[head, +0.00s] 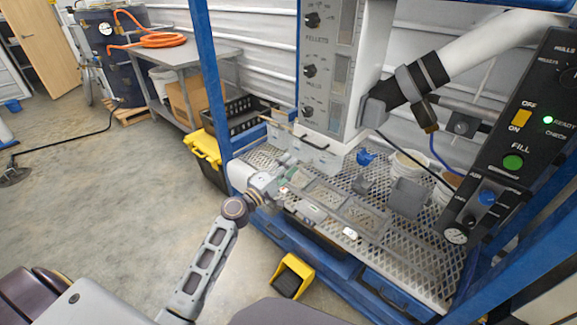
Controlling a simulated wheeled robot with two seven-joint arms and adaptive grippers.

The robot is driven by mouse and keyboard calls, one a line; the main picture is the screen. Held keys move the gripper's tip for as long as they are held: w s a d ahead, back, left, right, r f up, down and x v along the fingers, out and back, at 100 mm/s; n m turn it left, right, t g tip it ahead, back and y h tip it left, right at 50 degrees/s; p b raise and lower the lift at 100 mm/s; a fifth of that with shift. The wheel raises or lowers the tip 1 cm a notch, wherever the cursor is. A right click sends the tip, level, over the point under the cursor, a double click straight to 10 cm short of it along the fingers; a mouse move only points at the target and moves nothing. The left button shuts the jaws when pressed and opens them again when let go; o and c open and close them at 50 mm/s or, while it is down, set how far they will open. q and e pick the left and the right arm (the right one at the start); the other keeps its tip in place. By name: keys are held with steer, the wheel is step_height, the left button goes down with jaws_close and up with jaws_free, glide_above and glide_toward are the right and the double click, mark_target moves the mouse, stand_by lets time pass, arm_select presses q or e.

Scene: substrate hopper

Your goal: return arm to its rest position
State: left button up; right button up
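My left arm reaches up from the bottom of the head view to the front edge of the mesh shelf. My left gripper (277,190) is at the left end of a long, narrow tray (362,234) with several compartments, some holding pale material. The gripper is small and overlaps the tray's end, so I cannot tell whether its fingers are open, shut or touching the tray. My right gripper is not in view.
The mesh shelf (405,262) sits in a blue frame (209,75) under the hopper cabinet (331,75). A control panel (515,135) stands at right. A yellow-and-black bin (291,276) is on the floor below. Open floor (110,205) lies to the left.

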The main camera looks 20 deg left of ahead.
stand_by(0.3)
